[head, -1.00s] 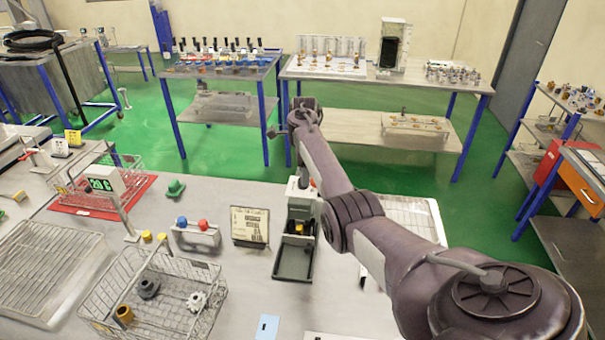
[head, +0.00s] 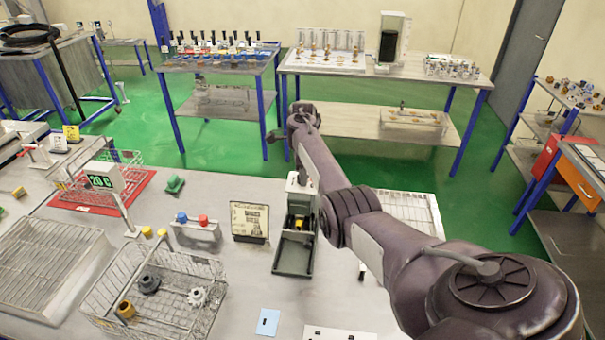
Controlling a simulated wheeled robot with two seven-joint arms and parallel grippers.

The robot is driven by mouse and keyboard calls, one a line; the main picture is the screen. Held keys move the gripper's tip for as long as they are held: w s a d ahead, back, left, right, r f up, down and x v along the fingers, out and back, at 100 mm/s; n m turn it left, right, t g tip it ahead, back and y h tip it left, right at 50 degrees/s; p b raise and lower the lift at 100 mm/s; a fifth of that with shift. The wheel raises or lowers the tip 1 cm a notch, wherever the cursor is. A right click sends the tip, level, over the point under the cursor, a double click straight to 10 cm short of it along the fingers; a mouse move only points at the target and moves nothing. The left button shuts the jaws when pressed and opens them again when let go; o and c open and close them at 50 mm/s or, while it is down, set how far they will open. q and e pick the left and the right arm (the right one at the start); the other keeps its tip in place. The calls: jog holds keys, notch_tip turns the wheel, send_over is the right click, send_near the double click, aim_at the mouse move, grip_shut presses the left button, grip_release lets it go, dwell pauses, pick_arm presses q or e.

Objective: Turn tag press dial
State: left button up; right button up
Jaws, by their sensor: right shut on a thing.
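The tag press (head: 293,255) is a narrow grey-green device with a pale upright housing at its back and a dark open tray in front. A small yellow part (head: 299,223) sits inside it. My right arm reaches over the bench from the lower right, passing just right of the press. My right gripper (head: 305,179) is mostly hidden by my own arm near the top of the press. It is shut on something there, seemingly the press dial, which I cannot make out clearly. My left gripper is not in view.
A label board (head: 250,221) stands just left of the press, beside a holder with blue and red knobs (head: 199,225). A wire basket (head: 160,314) with several parts is at front left. A wire rack (head: 414,212) lies right, partly behind my arm. A blue card (head: 268,322) lies in front.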

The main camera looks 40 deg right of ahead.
jog(key=n, duration=0.4)
jog(key=shift+n, duration=0.3)
jog(key=n, duration=0.4)
jog(key=shift+n, duration=0.3)
jog(key=n, duration=0.4)
jog(key=shift+d+r, duration=0.1)
jog(key=shift+n, duration=2.2)
jog(key=o, duration=1)
